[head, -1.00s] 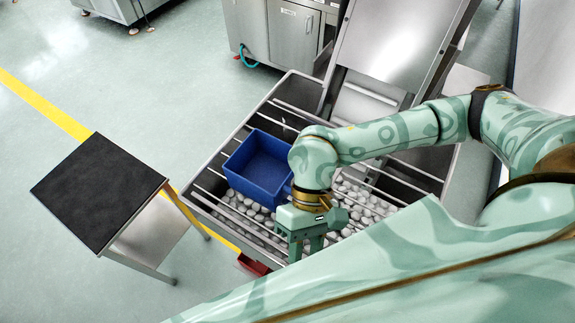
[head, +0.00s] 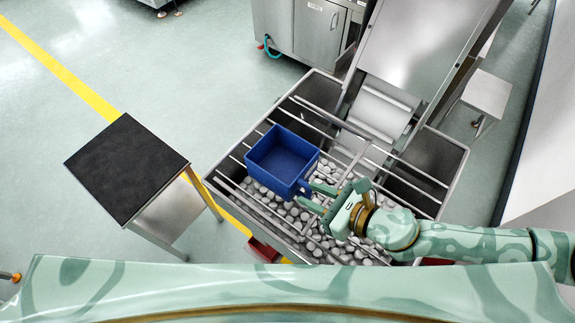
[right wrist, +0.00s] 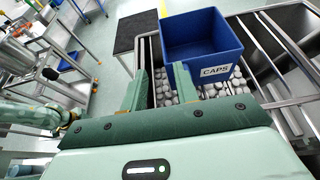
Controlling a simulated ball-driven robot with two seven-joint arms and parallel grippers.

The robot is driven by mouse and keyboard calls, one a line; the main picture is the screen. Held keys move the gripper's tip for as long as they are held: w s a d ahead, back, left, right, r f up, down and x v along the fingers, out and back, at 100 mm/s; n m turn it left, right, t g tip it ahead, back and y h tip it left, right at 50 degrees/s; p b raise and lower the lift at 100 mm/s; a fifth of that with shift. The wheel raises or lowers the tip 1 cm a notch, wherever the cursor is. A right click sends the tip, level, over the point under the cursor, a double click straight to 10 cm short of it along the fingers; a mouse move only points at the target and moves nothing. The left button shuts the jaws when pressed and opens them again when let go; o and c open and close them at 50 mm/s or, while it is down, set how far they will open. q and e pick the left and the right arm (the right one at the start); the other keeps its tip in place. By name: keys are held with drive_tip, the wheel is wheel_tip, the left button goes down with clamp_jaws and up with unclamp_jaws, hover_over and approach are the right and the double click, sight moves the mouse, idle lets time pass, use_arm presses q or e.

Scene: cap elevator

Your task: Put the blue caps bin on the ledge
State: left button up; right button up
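The blue caps bin (head: 283,160) sits upright and empty on the rails of the metal hopper. Its "CAPS" label shows in the right wrist view (right wrist: 214,71). My right gripper (head: 312,197) is open, its two fingers pointing at the bin's near right corner, where a small blue part sticks out. In the right wrist view the gripper (right wrist: 160,88) has a wide gap between its fingers, and the right finger overlaps the bin's left edge; I cannot tell if they touch. My left gripper does not show. No ledge is marked; a black-topped stand (head: 127,168) is at the left.
The hopper (head: 236,153) holds many grey caps (head: 300,215) under its rails (head: 325,118). A steel chute (head: 385,105) rises behind it. A small red bin (head: 263,250) hangs at its front. Floor between stand and hopper is narrow; the floor at far left is open.

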approach(271, 175)
drive_tip(key=x, duration=0.9)
drive_tip(key=shift+w+a+f+b, duration=0.1)
drive_tip(key=shift+w+a+b, duration=0.05)
drive_tip(key=shift+b, duration=0.2)
clamp_jaws()
idle(0.8)
